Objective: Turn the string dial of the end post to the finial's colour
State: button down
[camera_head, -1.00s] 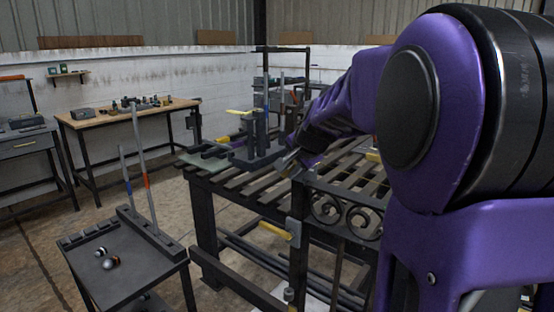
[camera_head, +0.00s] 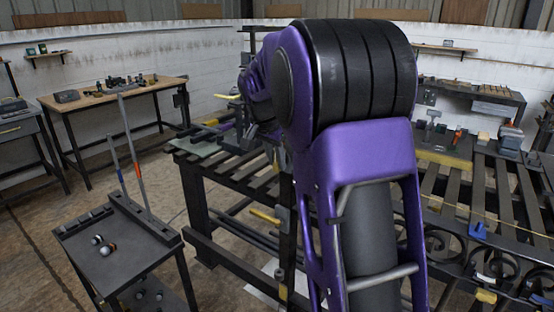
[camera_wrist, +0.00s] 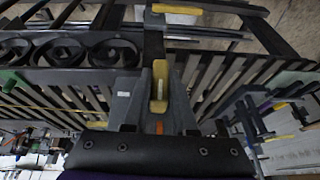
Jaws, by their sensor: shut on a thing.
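In the wrist view my gripper (camera_wrist: 157,92) points at the slatted bench, its fingers shut on a yellow piece (camera_wrist: 160,75) with a slot in it. What the piece belongs to is unclear. In the head view my own arm hides the gripper. Dark iron scrolls (camera_wrist: 62,52) of the gate lie left of the gripper in the wrist view and show at the lower right of the head view (camera_head: 515,268). A thin yellow string (camera_head: 482,212) crosses the bench there. I cannot pick out the end post, its string dial or the finial.
The slatted bench (camera_head: 505,185) carries a blue piece (camera_head: 478,230) at the right. A yellow-handled clamp (camera_head: 264,217) sits at its front. A small dark cart (camera_head: 130,265) with balls and upright rods stands at left. A wooden-topped table (camera_head: 105,92) is behind. Floor is clear between them.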

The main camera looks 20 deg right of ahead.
jog(key=shift+g, duration=0.5)
jog(key=c, duration=0.7)
grip_release()
jog(key=shift+h, duration=0.3)
jog(key=v, duration=1.7)
jog(key=shift+s+r, duration=0.1)
jog(key=shift+r, duration=0.05)
